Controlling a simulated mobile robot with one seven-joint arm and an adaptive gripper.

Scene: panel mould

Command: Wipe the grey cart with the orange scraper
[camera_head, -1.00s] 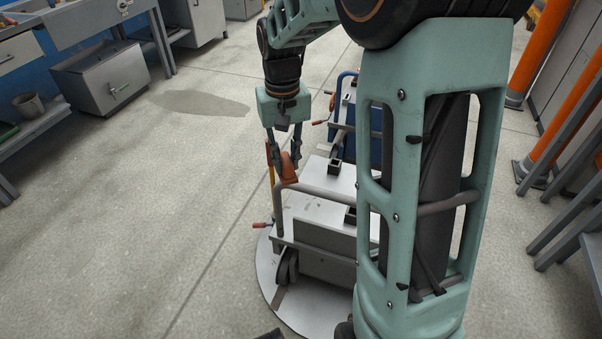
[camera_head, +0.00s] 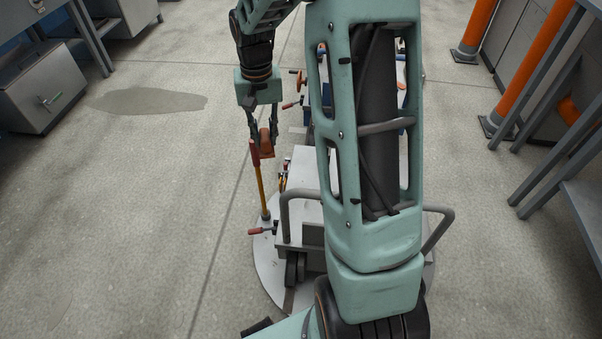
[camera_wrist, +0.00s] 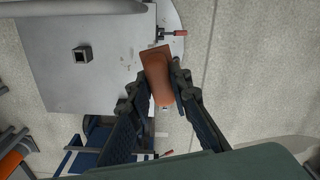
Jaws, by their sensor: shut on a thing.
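My gripper (camera_head: 263,128) is shut on the orange scraper (camera_head: 267,145). The wrist view shows the scraper (camera_wrist: 157,75) between the two fingers (camera_wrist: 158,95), its broad end pointing away from me. The grey cart (camera_head: 300,207) stands below and to the right of the gripper, with much of it hidden behind my arm. In the wrist view its pale flat top (camera_wrist: 105,55) lies under the scraper's end, near the cart's edge. Small brownish specks show on the top beside the scraper. I cannot tell whether the scraper touches the surface.
A square socket (camera_wrist: 83,55) stands up from the cart top. A tube handle (camera_head: 285,212) and a red-handled clamp (camera_head: 262,230) are at its near end. A blue cart (camera_wrist: 95,140) stands beyond. Orange posts (camera_head: 478,28) are at right; floor at left is open.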

